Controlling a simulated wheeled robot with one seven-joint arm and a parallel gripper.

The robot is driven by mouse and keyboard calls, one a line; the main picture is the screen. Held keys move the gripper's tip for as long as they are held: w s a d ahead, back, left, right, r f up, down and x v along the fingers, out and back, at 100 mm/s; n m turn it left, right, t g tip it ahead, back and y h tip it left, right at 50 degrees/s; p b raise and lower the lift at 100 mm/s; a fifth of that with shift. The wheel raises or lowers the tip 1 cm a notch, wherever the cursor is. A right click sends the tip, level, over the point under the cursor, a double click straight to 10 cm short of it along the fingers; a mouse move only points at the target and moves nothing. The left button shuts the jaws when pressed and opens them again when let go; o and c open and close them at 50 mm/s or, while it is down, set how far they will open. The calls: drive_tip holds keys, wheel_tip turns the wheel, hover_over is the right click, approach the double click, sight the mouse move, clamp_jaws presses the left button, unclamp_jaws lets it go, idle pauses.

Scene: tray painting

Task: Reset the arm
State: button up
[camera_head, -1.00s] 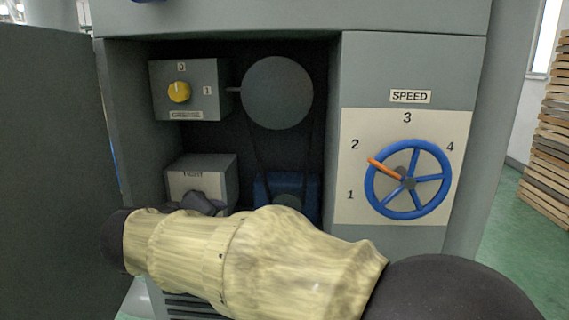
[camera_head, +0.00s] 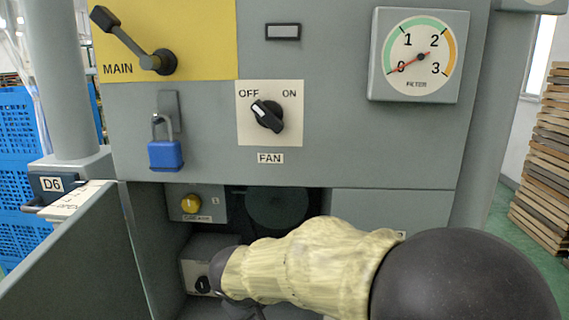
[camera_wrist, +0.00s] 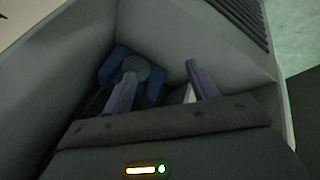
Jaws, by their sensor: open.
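My arm in its pale yellow sleeve (camera_head: 310,262) reaches across the lower part of the head view, in front of the open compartment of the grey cabinet (camera_head: 380,150). Its far end is at the small grey box with a black knob (camera_head: 203,285); I cannot tell whether it touches. My gripper shows in the wrist view (camera_wrist: 160,82), with its two fingers apart and nothing between them that it holds. Beyond the fingers is the blue motor with a round grey pulley (camera_wrist: 147,68), inside the compartment. The head view does not show the fingertips clearly.
The open compartment door (camera_head: 75,255) stands on the left. Above are the MAIN lever (camera_head: 135,42), a blue padlock (camera_head: 165,154), the FAN knob (camera_head: 268,115) pointing to OFF, and a gauge (camera_head: 419,55) reading about 0. A yellow knob (camera_head: 191,204) is inside the compartment.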

drive_tip(key=s+d+r+m+g+y+p, duration=0.1)
drive_tip(key=s+d+r+m+p, duration=0.15)
drive_tip(key=r+p, duration=0.4)
drive_tip(key=s+d+r+m+g+p, duration=0.1)
drive_tip(key=s+d+r+g+p, duration=0.2)
drive_tip(key=p, duration=0.6)
drive_tip(key=s+d+r+m+y+p, duration=0.1)
drive_tip(key=s+d+r+m+p, duration=0.1)
drive_tip(key=d+r+p, duration=0.4)
drive_tip(key=s+d+r+m+p, duration=0.1)
drive_tip(key=s+d+m+p, duration=0.1)
drive_tip(key=d, duration=0.5)
drive_tip(key=shift+s+d+t+p, duration=0.3)
drive_tip(key=shift+s+t, duration=0.1)
drive_tip(key=shift+s, duration=0.2)
drive_tip(key=shift+c, duration=0.2)
idle(0.6)
